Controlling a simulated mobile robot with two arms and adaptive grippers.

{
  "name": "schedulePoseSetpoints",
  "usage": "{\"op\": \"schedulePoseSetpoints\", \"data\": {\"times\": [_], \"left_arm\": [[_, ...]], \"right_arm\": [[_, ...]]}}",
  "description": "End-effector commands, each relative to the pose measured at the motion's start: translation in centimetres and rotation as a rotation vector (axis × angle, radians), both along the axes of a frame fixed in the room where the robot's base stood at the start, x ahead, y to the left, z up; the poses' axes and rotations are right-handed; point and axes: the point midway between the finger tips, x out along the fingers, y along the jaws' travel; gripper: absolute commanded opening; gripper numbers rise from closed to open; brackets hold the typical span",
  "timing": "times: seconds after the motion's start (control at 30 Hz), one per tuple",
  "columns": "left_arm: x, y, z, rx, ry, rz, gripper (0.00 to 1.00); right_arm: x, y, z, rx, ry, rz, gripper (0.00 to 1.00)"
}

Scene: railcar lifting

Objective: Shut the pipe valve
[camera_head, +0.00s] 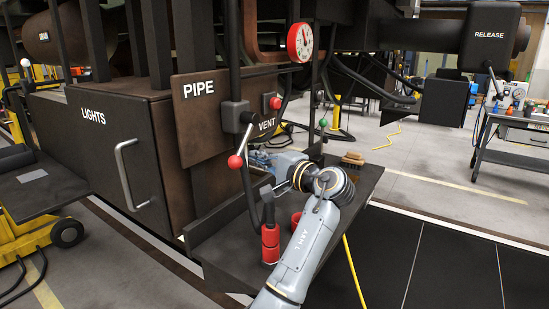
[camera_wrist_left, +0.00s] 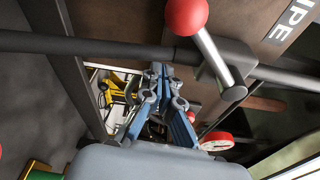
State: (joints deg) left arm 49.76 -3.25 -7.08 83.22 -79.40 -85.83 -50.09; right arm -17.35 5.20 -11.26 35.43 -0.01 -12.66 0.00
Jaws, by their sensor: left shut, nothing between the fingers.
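The pipe valve (camera_head: 236,115) is a dark block on a dark pipe beside the PIPE sign (camera_head: 198,88). Its lever (camera_head: 243,140) slants down to a red ball (camera_head: 235,161). In the left wrist view, the red ball (camera_wrist_left: 186,15) and lever (camera_wrist_left: 215,60) stand out at an angle from the pipe (camera_wrist_left: 90,44). My left gripper (camera_head: 256,158) is just right of the ball in the head view, partly blurred against the background. In the left wrist view my left gripper (camera_wrist_left: 161,68) has its blue fingers together, empty, with the tips by the pipe and apart from the ball. My right gripper is not in view.
A VENT valve with a red knob (camera_head: 276,103) and a round red gauge (camera_head: 300,42) are close to the right. Red fittings (camera_head: 270,243) stand on the dark shelf below, with a brush (camera_head: 352,158) at its far end. The LIGHTS box (camera_head: 95,130) is left.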

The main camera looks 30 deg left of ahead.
Motion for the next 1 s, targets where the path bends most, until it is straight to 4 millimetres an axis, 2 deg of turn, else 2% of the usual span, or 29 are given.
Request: {"op": "schedulePoseSetpoints", "data": {"times": [0.03, 0.2, 0.4, 0.8, 1.0], "left_arm": [[-0.4, 0.2, 0.3, 0.001, -0.002, -0.001, 0.00], [-2.6, 0.0, 0.5, 0.001, 0.000, -0.001, 0.00], [-3.8, 0.0, 0.5, 0.001, 0.000, -0.002, 0.00], [-3.9, 0.0, 0.5, 0.001, 0.003, -0.001, 0.00], [-3.0, 0.0, 1.0, 0.003, 0.037, -0.001, 0.00]], "right_arm": [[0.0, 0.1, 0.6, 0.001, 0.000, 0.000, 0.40], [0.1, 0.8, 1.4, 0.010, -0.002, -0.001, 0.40], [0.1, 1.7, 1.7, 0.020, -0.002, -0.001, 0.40], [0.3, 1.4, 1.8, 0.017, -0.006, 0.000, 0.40], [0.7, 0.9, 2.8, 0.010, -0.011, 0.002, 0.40]]}}
